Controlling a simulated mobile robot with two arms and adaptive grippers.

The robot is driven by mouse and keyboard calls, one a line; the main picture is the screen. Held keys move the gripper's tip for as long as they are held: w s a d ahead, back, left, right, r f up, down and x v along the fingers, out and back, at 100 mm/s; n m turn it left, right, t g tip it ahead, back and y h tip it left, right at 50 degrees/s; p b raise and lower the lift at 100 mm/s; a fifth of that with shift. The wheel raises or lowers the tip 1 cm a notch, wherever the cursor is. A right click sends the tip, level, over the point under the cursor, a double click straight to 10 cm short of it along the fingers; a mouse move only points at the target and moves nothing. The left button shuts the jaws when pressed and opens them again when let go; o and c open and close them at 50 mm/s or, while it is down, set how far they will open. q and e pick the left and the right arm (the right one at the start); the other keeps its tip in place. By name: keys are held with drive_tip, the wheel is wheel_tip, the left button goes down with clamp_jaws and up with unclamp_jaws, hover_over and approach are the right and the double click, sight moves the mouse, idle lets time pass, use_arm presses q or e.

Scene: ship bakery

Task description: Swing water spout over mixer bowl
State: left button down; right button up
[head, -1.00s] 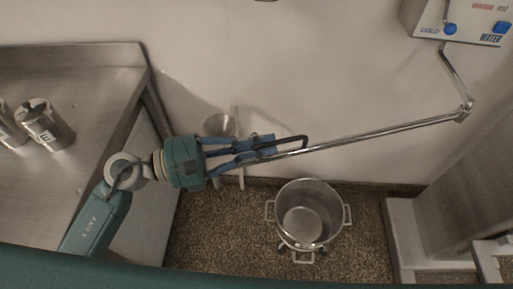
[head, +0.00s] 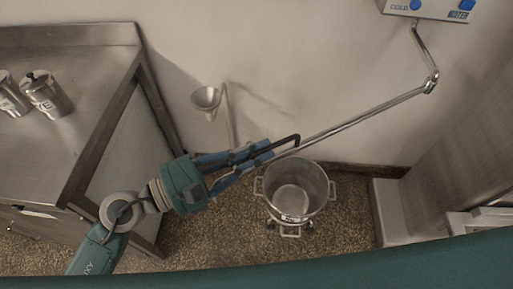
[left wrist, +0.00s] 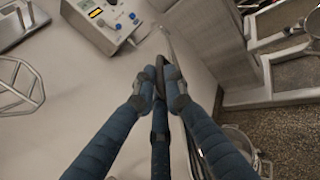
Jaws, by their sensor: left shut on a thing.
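The water spout (head: 365,120) is a long, jointed chrome tube that hangs from the white water box (head: 432,8) on the wall. My left gripper (head: 266,152) is shut on the spout near its free end, beside a dark bent piece. In the left wrist view its blue fingers (left wrist: 166,88) close together around the dark part. The mixer bowl (head: 327,187) is a steel pot with side handles, upright on a wheeled base on the floor. In the head view the spout's held end shows up and left of the bowl. My right gripper is not in view.
A steel table (head: 100,100) with two lettered canisters (head: 46,95) stands at the left. A small funnel (head: 206,98) is on the wall. A steel machine with a pale base (head: 392,212) stands at the right. The floor around the bowl looks clear.

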use_arm(q)
drive_tip(key=c, duration=1.8)
unclamp_jaws()
drive_tip(key=shift+r, duration=0.35)
drive_tip(key=shift+c, duration=0.2)
drive_tip(key=shift+a+f, duration=0.1)
drive_tip(key=shift+f, duration=0.15)
drive_tip(key=v, duration=1.2)
